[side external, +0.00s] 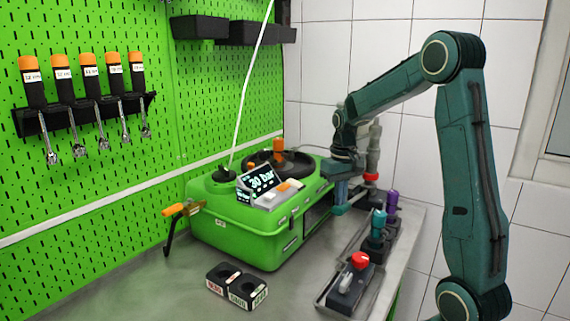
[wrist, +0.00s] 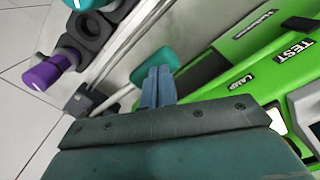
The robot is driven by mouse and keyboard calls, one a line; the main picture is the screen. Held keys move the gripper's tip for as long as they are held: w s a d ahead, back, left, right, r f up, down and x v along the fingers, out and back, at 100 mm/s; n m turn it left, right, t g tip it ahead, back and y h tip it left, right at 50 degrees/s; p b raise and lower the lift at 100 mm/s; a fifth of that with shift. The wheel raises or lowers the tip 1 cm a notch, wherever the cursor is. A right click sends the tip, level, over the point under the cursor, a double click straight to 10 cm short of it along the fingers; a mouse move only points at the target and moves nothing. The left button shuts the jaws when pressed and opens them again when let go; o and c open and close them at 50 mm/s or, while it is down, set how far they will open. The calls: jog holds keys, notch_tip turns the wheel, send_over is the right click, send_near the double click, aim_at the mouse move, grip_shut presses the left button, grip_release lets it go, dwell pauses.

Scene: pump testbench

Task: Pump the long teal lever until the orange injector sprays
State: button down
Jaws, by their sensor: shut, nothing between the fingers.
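My gripper (side external: 341,203) points down beside the right end of the green testbench (side external: 235,235). In the wrist view its blue fingers (wrist: 158,72) are shut together and empty. A teal rounded handle (wrist: 150,72), which looks like the end of the long lever, shows just beyond the fingertips. I cannot tell whether they touch it. In the side view a teal piece sits low by my fingers, and much of the lever is hidden. An upright orange part (side external: 278,150), probably the injector, stands at the black round dish (side external: 285,166) on the bench top. I see no spray.
A display (side external: 260,182) on the bench reads "30 bar". A tray on the right holds a red-knobbed block (side external: 350,285), a teal knob (side external: 378,222) and a purple knob (side external: 391,201). A black two-hole holder (side external: 237,286) stands in front. An orange-handled crank (side external: 174,210) sticks out left.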

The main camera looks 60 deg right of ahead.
aim_at(339, 209)
jog(key=shift+a+f, duration=0.15)
jog(key=shift+f, duration=0.95)
jog(key=shift+a+f, duration=0.1)
jog(key=shift+f, duration=0.95)
jog(key=shift+r, duration=0.1)
